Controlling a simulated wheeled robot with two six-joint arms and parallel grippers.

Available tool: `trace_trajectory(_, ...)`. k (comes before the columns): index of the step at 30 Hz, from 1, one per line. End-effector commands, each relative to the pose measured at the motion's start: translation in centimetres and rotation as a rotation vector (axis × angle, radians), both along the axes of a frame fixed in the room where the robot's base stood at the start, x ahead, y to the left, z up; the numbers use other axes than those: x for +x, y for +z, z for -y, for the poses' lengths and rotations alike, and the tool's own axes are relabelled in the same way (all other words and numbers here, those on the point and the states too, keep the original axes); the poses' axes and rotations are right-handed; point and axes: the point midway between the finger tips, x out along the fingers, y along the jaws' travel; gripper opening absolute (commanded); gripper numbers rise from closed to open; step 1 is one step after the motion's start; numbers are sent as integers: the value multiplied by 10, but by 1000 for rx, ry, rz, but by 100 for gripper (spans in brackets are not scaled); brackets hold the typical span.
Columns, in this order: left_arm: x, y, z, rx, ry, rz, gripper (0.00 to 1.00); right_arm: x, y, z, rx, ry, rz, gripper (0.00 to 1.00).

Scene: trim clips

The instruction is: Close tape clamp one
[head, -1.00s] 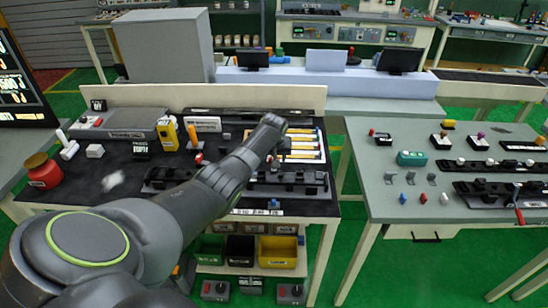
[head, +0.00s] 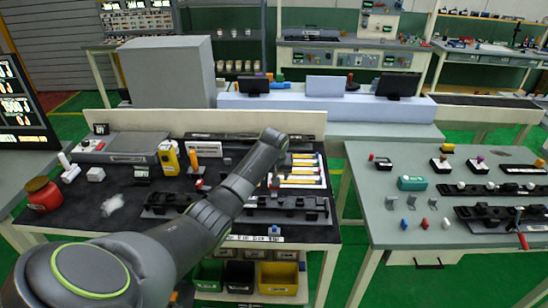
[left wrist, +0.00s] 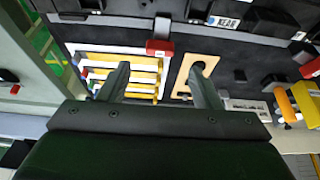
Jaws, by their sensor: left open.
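My left gripper (left wrist: 159,72) is open and empty in the left wrist view, its two fingers apart above the black bench. A frame of yellow and white strips (left wrist: 125,76) lies beyond the left finger. A small red block (left wrist: 160,47) on a grey bar, which may be a tape clamp, stands by the frame's corner, ahead of the gap between the fingers. I cannot tell which clamp is number one, or its state. In the head view, the strip frame (head: 305,172) lies at the bench's right, partly behind my left arm. My right gripper is not in view.
A tan plate with a dark hole (left wrist: 193,74) lies near the right finger. Black clip rails (head: 285,205) lie along the bench front. A yellow device (head: 168,157) stands farther left. A second grey table (head: 370,225) with small parts stands right, across a gap.

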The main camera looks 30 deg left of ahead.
Motion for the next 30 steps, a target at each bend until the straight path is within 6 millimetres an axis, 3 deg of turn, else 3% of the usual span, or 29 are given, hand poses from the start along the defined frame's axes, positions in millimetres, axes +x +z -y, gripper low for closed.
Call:
trace_trajectory(18,-30,91,20,1,-1,5,58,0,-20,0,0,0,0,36)
trace_trajectory(30,-36,104,23,1,0,2,58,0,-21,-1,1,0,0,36)
